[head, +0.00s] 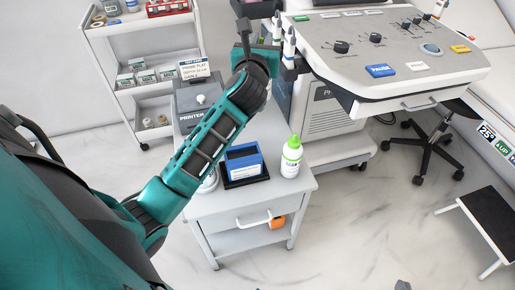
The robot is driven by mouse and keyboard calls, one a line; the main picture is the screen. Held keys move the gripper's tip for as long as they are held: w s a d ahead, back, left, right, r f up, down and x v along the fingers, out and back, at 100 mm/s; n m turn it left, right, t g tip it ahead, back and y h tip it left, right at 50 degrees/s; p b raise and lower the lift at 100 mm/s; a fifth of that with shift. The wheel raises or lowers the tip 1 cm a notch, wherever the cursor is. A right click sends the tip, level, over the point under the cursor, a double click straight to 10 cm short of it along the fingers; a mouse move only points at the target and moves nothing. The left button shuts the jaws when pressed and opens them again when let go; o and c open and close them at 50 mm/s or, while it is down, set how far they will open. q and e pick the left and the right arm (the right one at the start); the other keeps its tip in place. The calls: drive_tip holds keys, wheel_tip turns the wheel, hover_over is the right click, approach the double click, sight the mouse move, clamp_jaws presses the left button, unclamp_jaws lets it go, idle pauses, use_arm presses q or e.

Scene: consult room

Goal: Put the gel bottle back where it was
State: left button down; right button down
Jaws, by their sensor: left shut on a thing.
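The gel bottle (290,160), white with a bright green cap, stands upright on the right side of the small grey side table (238,203). My left arm reaches over the table from the left. My left gripper (244,28) is at the top, beside the ultrasound machine's probes (289,47), above and left of the bottle and clearly apart from it. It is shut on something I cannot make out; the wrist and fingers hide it. My right gripper is not seen.
A blue box (243,160) in a black tray sits left of the bottle, with a printer (192,118) behind. The ultrasound console (400,52) overhangs at right. A shelf cart (127,45) stands at left. A stool (432,143) and a step (490,222) are at right.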

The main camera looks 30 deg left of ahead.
use_arm(q)
drive_tip(key=shift+w+a+f+n+y+b, duration=0.3)
drive_tip(key=shift+w+a+f+y+b, duration=0.15)
drive_tip(key=shift+w+a, duration=0.2)
wheel_tip(320, 180, down, 9)
drive_tip(key=b, duration=0.4)
drive_tip(key=shift+a, duration=0.1)
wheel_tip(320, 180, down, 5)
drive_tip(key=b, duration=0.3)
wheel_tip(320, 180, down, 5)
drive_tip(key=b, duration=0.3)
drive_tip(key=shift+s+f, duration=0.1)
drive_tip(key=shift+f, duration=0.05)
drive_tip(key=c, duration=1)
unclamp_jaws()
